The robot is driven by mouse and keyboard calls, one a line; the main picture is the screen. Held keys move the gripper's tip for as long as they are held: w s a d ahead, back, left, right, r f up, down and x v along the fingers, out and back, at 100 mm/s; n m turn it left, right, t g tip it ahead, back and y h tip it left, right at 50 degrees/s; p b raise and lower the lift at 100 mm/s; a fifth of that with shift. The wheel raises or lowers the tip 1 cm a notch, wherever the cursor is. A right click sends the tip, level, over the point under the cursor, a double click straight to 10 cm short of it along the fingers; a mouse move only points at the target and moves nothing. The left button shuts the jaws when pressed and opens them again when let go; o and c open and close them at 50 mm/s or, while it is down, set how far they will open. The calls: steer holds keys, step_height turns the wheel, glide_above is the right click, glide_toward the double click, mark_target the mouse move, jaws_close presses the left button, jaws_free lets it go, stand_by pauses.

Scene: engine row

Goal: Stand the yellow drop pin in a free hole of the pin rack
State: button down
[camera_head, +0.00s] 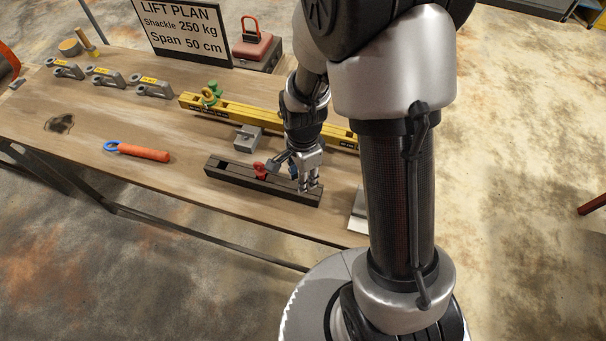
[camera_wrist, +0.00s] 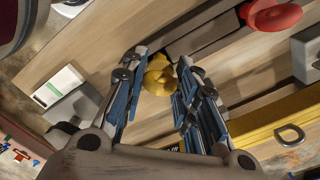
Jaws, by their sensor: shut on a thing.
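The yellow drop pin (camera_wrist: 158,77) shows as a rounded yellow head between my fingertips in the wrist view. My gripper (camera_head: 309,187) is shut on it, at the right end of the dark pin rack (camera_head: 225,173). The rack also shows in the wrist view (camera_wrist: 207,33), running just beyond the fingertips. A red pin (camera_head: 259,169) stands in the rack left of my gripper, and its red head is at the top of the wrist view (camera_wrist: 274,16). The yellow pin's shank is hidden; I cannot tell whether it is in a hole.
A yellow beam (camera_head: 256,116) with a green shackle (camera_head: 211,93) lies behind the rack. A grey block (camera_head: 247,138) sits between them. An orange-handled tool (camera_head: 143,152) lies to the left. Several grey shackles (camera_head: 154,87) line the back left. The wood between is clear.

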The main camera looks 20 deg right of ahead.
steer(key=shift+f, duration=0.2)
steer(key=c, duration=1.2)
jaws_free()
steer(key=shift+r, duration=0.15)
step_height(320, 180, up, 12)
steer(key=shift+f, duration=0.1)
